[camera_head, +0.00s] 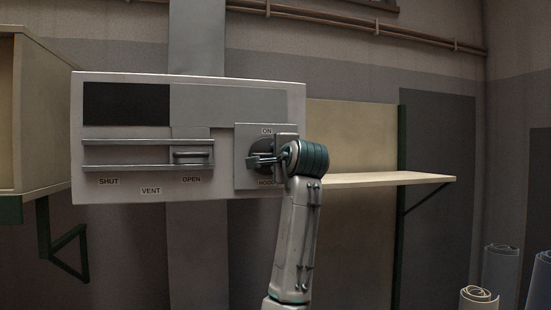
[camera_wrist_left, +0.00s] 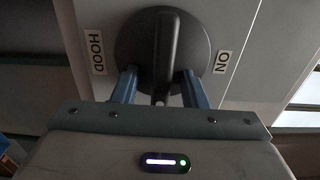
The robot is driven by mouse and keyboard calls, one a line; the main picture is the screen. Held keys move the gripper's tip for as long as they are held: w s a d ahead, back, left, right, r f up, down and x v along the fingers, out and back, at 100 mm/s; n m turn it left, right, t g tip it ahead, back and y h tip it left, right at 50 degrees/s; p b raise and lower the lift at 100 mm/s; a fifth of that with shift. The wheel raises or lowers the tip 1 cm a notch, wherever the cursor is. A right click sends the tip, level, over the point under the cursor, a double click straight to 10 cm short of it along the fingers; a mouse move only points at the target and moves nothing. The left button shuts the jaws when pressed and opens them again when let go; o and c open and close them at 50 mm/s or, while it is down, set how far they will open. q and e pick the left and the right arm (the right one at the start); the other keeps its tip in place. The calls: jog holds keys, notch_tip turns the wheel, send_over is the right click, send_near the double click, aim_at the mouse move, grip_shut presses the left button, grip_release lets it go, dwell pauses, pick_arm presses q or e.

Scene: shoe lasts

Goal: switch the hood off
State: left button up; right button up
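The hood switch is a dark round knob (camera_head: 262,146) with a raised bar, on a grey plate at the right of a pale wall panel (camera_head: 140,175). An ON label (camera_head: 267,131) is above it and a HOOD label (camera_head: 266,183) below. My left gripper (camera_head: 262,160) is in front of the knob, its arm coming up from below. In the left wrist view the fingers (camera_wrist_left: 160,88) are apart, one on each side of the knob's bar (camera_wrist_left: 164,45), with a gap visible on the left side. My right gripper is out of view.
A slider handle (camera_head: 191,154) sits on rails at the panel's left, above SHUT, VENT and OPEN labels. A wooden shelf (camera_head: 390,179) juts out to the right. A wooden cabinet (camera_head: 38,110) stands at left. Rolls (camera_head: 480,298) stand at lower right.

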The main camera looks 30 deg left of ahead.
pick_arm(q)
jog(key=b+v, duration=0.6)
jog(key=v, duration=0.4)
jog(key=shift+s+d, duration=0.25)
jog(key=shift+s, duration=0.1)
